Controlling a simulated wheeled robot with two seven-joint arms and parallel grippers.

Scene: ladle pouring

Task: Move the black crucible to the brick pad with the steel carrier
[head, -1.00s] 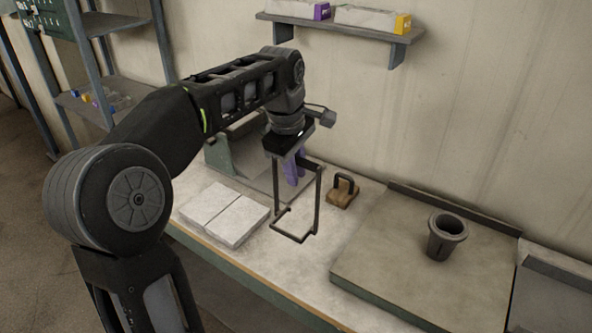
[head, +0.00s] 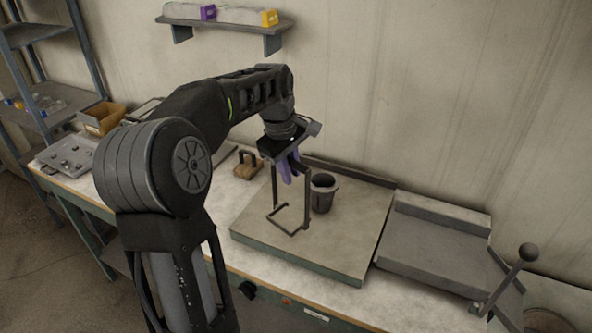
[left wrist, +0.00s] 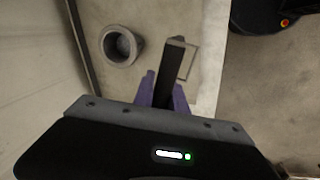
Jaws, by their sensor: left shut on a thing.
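The steel carrier (head: 291,226) is a dark open wire frame hanging upright below my left gripper (head: 288,172). The gripper's purple fingers are shut on the carrier's top; in the left wrist view the fingers (left wrist: 164,88) hold its dark bar (left wrist: 172,58). The black crucible (head: 324,193) stands upright on a flat grey slab, just right of and behind the carrier in the head view. In the left wrist view the crucible (left wrist: 119,46) is left of the carrier and apart from it. The brick pad is not visible now; my left arm covers that area. My right gripper is not in view.
The grey slab (head: 340,255) has a raised back edge near the wall. A wooden block with a dark handle (head: 247,166) is left of it. A shelf (head: 230,24) is above.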

